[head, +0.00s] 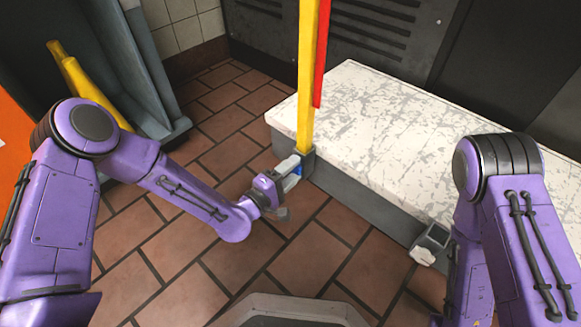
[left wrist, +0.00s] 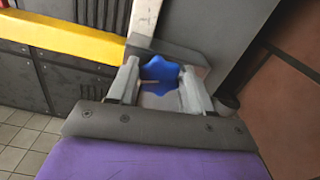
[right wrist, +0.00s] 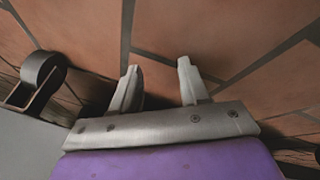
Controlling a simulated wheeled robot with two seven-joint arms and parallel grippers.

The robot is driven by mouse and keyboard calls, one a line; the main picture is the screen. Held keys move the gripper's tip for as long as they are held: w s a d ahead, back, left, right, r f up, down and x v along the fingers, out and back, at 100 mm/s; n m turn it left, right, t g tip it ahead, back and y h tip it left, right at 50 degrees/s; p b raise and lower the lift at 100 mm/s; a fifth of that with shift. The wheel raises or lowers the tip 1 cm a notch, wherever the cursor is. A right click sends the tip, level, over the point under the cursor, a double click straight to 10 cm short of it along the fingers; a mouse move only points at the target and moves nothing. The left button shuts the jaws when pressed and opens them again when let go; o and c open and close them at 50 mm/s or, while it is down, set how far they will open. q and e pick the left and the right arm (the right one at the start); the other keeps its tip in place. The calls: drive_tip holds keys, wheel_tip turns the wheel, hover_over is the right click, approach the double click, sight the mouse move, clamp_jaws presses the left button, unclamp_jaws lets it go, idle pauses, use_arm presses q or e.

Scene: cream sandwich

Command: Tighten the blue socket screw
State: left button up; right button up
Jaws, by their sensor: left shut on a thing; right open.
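The blue socket screw (left wrist: 160,72) has a lobed knob shape and sits on a grey socket at the foot of a yellow post (head: 306,80). In the head view a bit of its blue (head: 298,171) shows beside my left gripper. My left gripper (head: 288,166) is shut on the screw. In the left wrist view its two fingers (left wrist: 158,85) stand on either side of the knob. My right gripper (right wrist: 158,80) is open and empty in the right wrist view, over the tiled floor.
A worn white-topped block (head: 370,120) stands right of the post. A small grey bracket (head: 433,238) is on its front side. A red bar (head: 322,55) runs beside the post. A blue-grey frame (head: 150,75) stands at the back left. The brown tiled floor (head: 215,275) is clear in front.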

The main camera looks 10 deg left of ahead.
drive_tip(key=shift+s+d+r+n+p, duration=0.25)
drive_tip(key=shift+s+d+n+p, duration=0.15)
drive_tip(key=shift+s, duration=0.1)
drive_tip(key=shift+s+a+r+g+p, duration=0.45)
drive_tip(key=shift+s+a+g+p, duration=0.05)
drive_tip(key=shift+s+g, duration=0.25)
drive_tip(key=shift+s+a+r+g+y+p, duration=0.4)
drive_tip(key=shift+s+a+r+p, duration=0.1)
drive_tip(key=shift+s, duration=0.15)
use_arm(q)
drive_tip(key=m+p, duration=0.1)
drive_tip(key=m, duration=0.6)
drive_tip(key=m+p, duration=0.1)
drive_tip(key=m, duration=0.6)
drive_tip(key=a+m, duration=0.1)
drive_tip(key=m, duration=0.7)
drive_tip(key=shift+w+f+p, duration=0.15)
drive_tip(key=shift+w+p, duration=0.2)
drive_tip(key=shift+p, duration=0.05)
use_arm(e)
drive_tip(key=s+a+r+g+y, duration=0.1)
drive_tip(key=s+a+r+g, duration=0.1)
drive_tip(key=s+a+r, duration=0.1)
drive_tip(key=shift+s+r+g, duration=0.25)
drive_tip(key=shift+s+g, duration=0.1)
drive_tip(key=shift+s, duration=0.25)
drive_tip(key=shift+a, duration=0.15)
